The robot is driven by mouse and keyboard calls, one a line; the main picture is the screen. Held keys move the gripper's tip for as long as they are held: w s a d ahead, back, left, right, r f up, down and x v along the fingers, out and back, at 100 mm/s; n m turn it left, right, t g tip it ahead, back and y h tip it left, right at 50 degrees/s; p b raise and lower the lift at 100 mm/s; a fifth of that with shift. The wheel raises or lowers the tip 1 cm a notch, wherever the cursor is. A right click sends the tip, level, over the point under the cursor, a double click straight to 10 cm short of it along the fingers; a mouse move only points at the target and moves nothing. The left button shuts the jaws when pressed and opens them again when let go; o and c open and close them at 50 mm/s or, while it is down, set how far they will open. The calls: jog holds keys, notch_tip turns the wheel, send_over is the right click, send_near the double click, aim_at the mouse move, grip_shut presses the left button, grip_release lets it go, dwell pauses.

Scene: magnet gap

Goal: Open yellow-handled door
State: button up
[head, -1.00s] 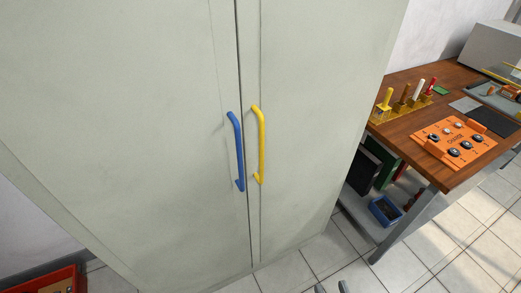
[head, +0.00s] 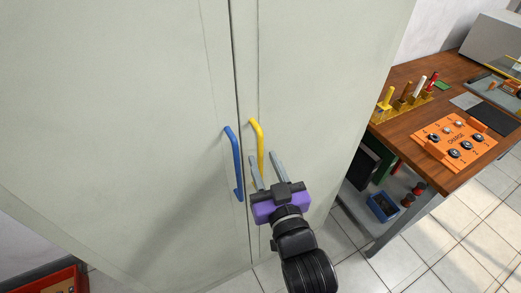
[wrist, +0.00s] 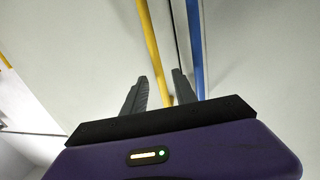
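The tall pale cabinet has two doors meeting at a vertical seam. The yellow handle (head: 257,132) is a vertical bar on the right door (head: 325,90), just right of the seam. My gripper (head: 262,155) is in front of the right door with its two fingers apart. In the head view the yellow handle's lower part lies between the fingers, partly hidden by my gripper. In the wrist view the yellow handle (wrist: 149,35) also runs down between the fingertips (wrist: 160,75). I cannot tell whether a finger touches it. The door looks shut.
A blue handle (head: 235,160) on the left door (head: 110,120) stands close left of my gripper. A wooden workbench (head: 400,125) with an orange panel (head: 455,142) is at right. A red box (head: 50,281) is at bottom left. Tiled floor shows between cabinet and bench.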

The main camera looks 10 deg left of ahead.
aim_at(261, 156)
jog(key=shift+x, duration=1.75)
grip_shut()
